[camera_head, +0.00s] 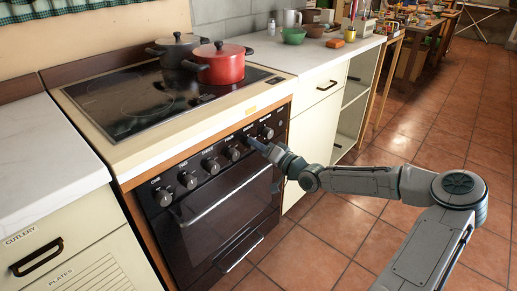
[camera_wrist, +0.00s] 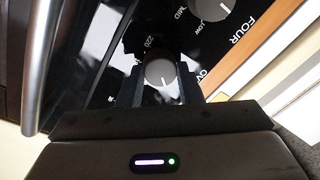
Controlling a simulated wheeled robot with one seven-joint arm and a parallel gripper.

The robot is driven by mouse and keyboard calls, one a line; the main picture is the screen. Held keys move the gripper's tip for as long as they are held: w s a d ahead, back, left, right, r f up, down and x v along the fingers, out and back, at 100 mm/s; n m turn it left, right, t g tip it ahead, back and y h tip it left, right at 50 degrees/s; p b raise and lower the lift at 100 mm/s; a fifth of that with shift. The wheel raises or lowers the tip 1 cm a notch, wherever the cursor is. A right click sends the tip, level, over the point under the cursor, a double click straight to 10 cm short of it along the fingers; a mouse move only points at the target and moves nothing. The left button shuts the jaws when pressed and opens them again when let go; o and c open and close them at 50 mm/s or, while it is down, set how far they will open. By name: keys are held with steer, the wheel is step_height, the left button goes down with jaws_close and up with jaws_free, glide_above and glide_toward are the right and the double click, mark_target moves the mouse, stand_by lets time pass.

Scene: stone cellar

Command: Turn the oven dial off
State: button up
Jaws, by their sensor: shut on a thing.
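The black oven (camera_head: 225,195) has a row of round dials on its front panel under the hob. My gripper (camera_head: 257,145) reaches the panel from the right, toward its right-hand end. In the wrist view, the grey oven dial (camera_wrist: 160,73) sits between the two dark fingers of my gripper (camera_wrist: 158,78), which is shut on it. A short white mark shows on the dial face, and "220" is printed beside it. The label starting "OV" is partly covered by a finger. In the head view, my gripper hides most of this dial.
The dial labelled FOUR (camera_wrist: 211,8) is close beside the held one. The oven door handle (camera_head: 226,195) runs just below the panel. A red pot (camera_head: 221,66) and a dark pot (camera_head: 178,50) stand on the hob. Tiled floor (camera_head: 340,225) is clear right of the oven.

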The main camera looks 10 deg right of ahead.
steer(key=n, duration=0.4)
steer(key=shift+n, duration=0.4)
steer(key=shift+n+g, duration=0.3)
steer(key=shift+n, duration=1.2)
steer(key=o, duration=1)
steer(key=shift+c, duration=0.2)
steer(key=shift+s+d, duration=0.1)
steer(key=p+v, duration=0.2)
steer(key=v, duration=1.1)
steer(key=shift+s+d+f+p, duration=0.15)
steer(key=shift+s+d+p, duration=0.05)
steer(key=shift+d+p, duration=0.1)
steer(key=shift+a, duration=0.1)
